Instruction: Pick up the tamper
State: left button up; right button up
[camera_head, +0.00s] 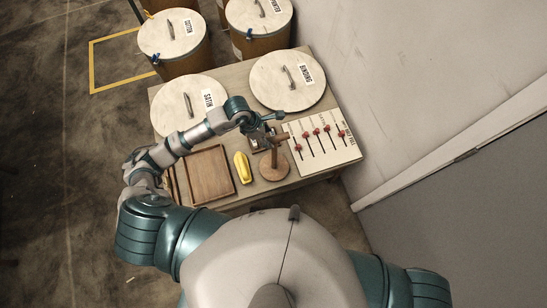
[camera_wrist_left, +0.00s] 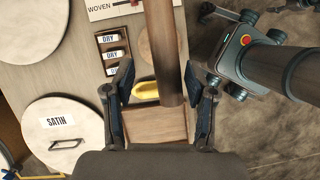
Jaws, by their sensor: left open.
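A brown wooden piece with a cylindrical bar (camera_head: 281,142), which looks like the tamper, stands over a round wooden base (camera_head: 273,167) on the table. My left gripper (camera_head: 264,132) is above the table beside it, partly hidden by my own wrist. In the left wrist view the brown cylinder (camera_wrist_left: 166,50) passes between the two fingers of my left gripper (camera_wrist_left: 158,78). The fingers are apart, with a visible gap to the cylinder. I cannot tell whether the cylinder and the round base are one piece. My right gripper is not in view.
A wooden tray (camera_head: 210,173) and a yellow curved object (camera_head: 242,167) lie left of the base. A white board with red-knobbed sliders (camera_head: 320,140) lies to the right. Lidded drums (camera_head: 188,103) stand behind and at the table's back. A wall closes the right side.

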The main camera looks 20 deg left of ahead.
aim_at(276, 143)
pick_arm(q)
jog(key=shift+d+f, duration=0.15)
jog(key=shift+f, duration=0.45)
jog(key=shift+d+f, duration=0.4)
jog(key=shift+f, duration=0.25)
jog(key=d+f, duration=0.2)
jog(key=shift+w+f, duration=0.3)
jog(key=shift+f, duration=0.05)
jog(key=shift+a, duration=0.15)
jog(key=shift+c, duration=0.8)
jog(key=shift+a, duration=0.3)
jog(key=c, duration=0.8)
jog(key=shift+a+f, duration=0.1)
grip_shut()
jog(key=shift+w+d+r, duration=0.1)
jog(key=shift+d+r, duration=0.25)
jog(key=shift+r, duration=0.05)
notch_tip(276, 143, up, 8)
jog(key=shift+a+r, duration=0.15)
jog(key=shift+r, duration=0.55)
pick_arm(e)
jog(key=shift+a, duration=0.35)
